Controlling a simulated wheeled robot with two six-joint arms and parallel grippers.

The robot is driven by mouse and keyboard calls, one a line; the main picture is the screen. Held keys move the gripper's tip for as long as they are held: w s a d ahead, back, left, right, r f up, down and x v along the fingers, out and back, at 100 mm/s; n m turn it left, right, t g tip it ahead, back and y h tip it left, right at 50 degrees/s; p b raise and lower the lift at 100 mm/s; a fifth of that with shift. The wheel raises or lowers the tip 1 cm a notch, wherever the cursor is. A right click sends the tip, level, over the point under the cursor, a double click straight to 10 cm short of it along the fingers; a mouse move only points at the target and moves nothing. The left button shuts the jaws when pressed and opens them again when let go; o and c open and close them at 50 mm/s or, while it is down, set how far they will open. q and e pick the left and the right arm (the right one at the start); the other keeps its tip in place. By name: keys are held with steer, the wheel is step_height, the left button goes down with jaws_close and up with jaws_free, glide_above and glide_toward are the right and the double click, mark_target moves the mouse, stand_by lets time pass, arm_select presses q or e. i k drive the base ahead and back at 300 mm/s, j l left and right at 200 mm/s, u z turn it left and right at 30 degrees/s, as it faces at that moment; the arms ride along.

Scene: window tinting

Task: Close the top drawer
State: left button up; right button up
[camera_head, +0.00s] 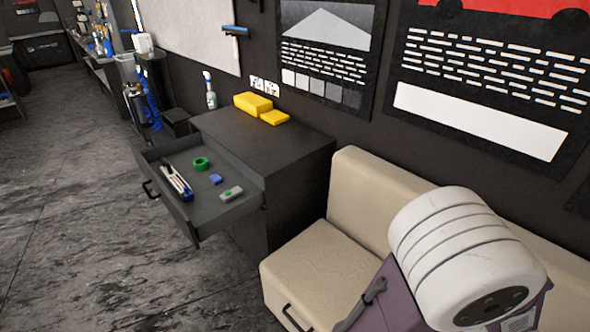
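The top drawer (229,216) of the dark cabinet (300,178) is pulled far out, toward the left of the picture. Its front panel (168,199) carries a dark bar handle (150,190) on the outer side. Inside the drawer lie a white and dark long tool (177,182), a green ring (201,164), a small blue block (215,179) and a grey block with a green mark (231,193). Neither of my grippers shows in the head view.
Two yellow boxes (254,103) and a spray bottle (210,92) stand on the cabinet top. A cream sofa (320,265) stands right of the cabinet. The grey floor (90,240) left of the drawer is clear. A dark wall with posters (330,50) is behind.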

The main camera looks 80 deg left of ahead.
mark_target(200, 218)
steer(key=l+u, duration=0.1)
steer(key=u, duration=0.35)
steer(key=k+u, duration=0.1)
steer(key=u, duration=0.35)
steer(key=k+u, duration=0.1)
steer(key=u, duration=0.85)
steer(key=k+u, duration=0.15)
steer(key=u, duration=0.3)
steer(key=j+u, duration=0.1)
steer(key=u, duration=0.35)
steer(key=k+j+u, duration=0.1)
steer(key=u, duration=0.35)
steer(key=j+u, duration=0.1)
steer(key=u, duration=0.35)
steer(key=i+l+u, duration=0.15)
steer(key=i, duration=0.4)
steer(key=i+l+u, duration=0.1)
steer(key=i+l, duration=0.25)
steer(key=i, duration=0.15)
steer(key=i+l+u, duration=0.15)
steer(key=i+l, duration=0.15)
steer(key=i, duration=0.25)
steer(key=i+l+u, duration=0.1)
steer(key=i+l, duration=0.3)
steer(key=i, duration=0.1)
